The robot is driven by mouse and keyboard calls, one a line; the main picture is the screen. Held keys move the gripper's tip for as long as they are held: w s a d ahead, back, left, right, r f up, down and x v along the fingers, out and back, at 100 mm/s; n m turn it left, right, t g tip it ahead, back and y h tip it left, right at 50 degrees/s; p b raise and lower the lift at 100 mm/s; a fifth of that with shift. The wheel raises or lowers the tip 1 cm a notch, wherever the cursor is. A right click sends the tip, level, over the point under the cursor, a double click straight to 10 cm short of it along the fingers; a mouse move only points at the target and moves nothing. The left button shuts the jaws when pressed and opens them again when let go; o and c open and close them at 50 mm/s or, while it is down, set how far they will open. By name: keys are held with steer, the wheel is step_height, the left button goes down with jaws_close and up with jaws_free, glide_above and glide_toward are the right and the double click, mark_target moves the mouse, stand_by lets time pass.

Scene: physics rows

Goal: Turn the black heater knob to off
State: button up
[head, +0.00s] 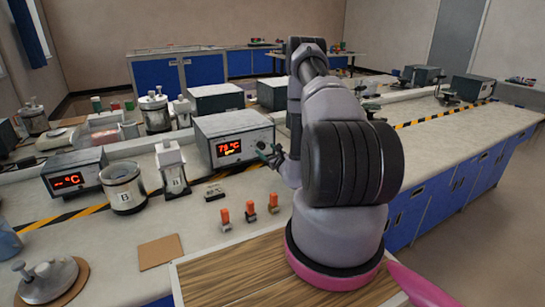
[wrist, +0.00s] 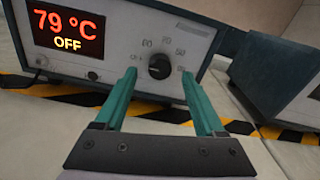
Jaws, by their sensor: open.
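The heater (head: 208,134) is a grey box on the bench with a lit red display. In the wrist view the heater's front panel (wrist: 120,55) shows 79 °C and OFF. The black heater knob (wrist: 159,66) is round, with a pale dial scale around it. The knob is hidden or too small to tell in the head view. My gripper (wrist: 160,76) is open, with its green fingers one to each side of the knob in the picture. I cannot tell whether they touch it. My gripper (head: 270,155) also shows at the heater's right front in the head view.
Left of the heater stand a white container marked B (head: 172,167), a metal pot marked B (head: 123,188) and another display unit (head: 75,171). Several orange-topped items (head: 250,211) stand in front. Yellow-black tape (wrist: 50,90) runs along the heater's base. Bench to the lower left holds a brown mat (head: 160,252).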

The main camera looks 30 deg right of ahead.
steer(key=s, duration=0.8)
steer(key=shift+s, duration=0.4)
steer(key=shift+d, duration=0.1)
